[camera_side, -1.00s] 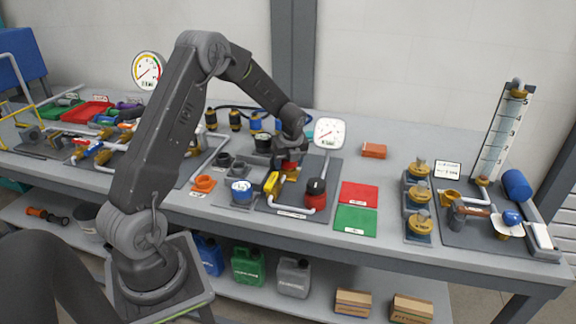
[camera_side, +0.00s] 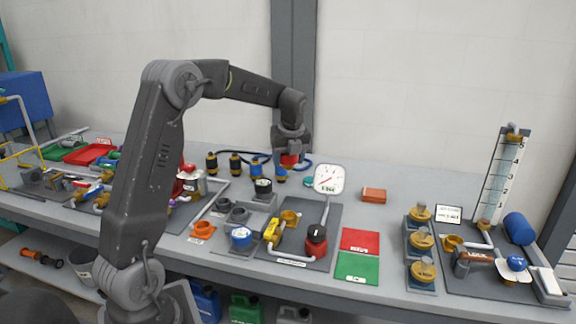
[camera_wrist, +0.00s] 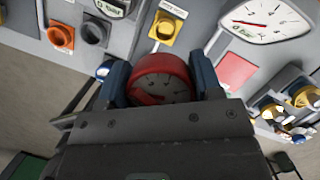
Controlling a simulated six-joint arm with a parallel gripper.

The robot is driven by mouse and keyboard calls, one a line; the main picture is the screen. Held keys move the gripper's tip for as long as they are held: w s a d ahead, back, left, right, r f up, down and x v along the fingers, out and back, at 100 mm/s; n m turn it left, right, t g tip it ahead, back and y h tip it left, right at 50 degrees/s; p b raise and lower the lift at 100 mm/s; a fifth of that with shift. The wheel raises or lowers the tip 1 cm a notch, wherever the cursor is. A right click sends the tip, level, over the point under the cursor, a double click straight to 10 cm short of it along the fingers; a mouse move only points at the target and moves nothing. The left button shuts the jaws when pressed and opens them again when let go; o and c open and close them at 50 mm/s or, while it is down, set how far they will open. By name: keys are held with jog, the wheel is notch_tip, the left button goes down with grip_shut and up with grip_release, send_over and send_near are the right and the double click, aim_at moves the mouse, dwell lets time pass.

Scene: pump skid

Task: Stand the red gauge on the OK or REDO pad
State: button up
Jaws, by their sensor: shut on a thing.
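My gripper (camera_side: 291,158) is shut on the red gauge (camera_side: 290,160) and holds it up in the air above the back of the pump board. In the wrist view the red gauge (camera_wrist: 162,78) sits between the two jaws, its round dial facing the camera. The red pad (camera_side: 360,241) and the green pad (camera_side: 357,268) lie side by side near the table's front edge, to the right of the board. Both look empty. Their labels are too small to read. The red pad also shows in the wrist view (camera_wrist: 236,71).
A large white dial (camera_side: 329,179) stands on a post between my gripper and the pads. An empty yellow socket (camera_side: 290,217) and a red-and-black part (camera_side: 316,240) are on the board. An orange-red block (camera_side: 374,195) lies behind the pads. Brass valves (camera_side: 421,240) stand to their right.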

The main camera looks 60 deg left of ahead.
jog(key=d+f+m, duration=0.2)
jog(key=d+m, duration=0.1)
jog(key=d, duration=0.2)
jog(key=w+d+f+m+t+h, duration=0.1)
jog(key=d+f+m, duration=0.2)
jog(key=d, duration=0.2)
jog(key=d+f+m, duration=0.2)
jog(key=d+m, duration=0.1)
jog(key=d, duration=0.2)
jog(key=shift+w+d+f+t, duration=0.15)
jog(key=shift+d+f+t, duration=0.15)
jog(key=shift+t, duration=0.1)
send_over(359, 262)
jog(key=f, duration=0.6)
jog(key=shift+s+d+f, duration=0.25)
jog(key=shift+s+f, duration=0.1)
jog(key=shift+s, duration=0.05)
jog(key=shift+f, duration=2)
jog(key=shift+f, duration=0.2)
jog(key=o, duration=1.1)
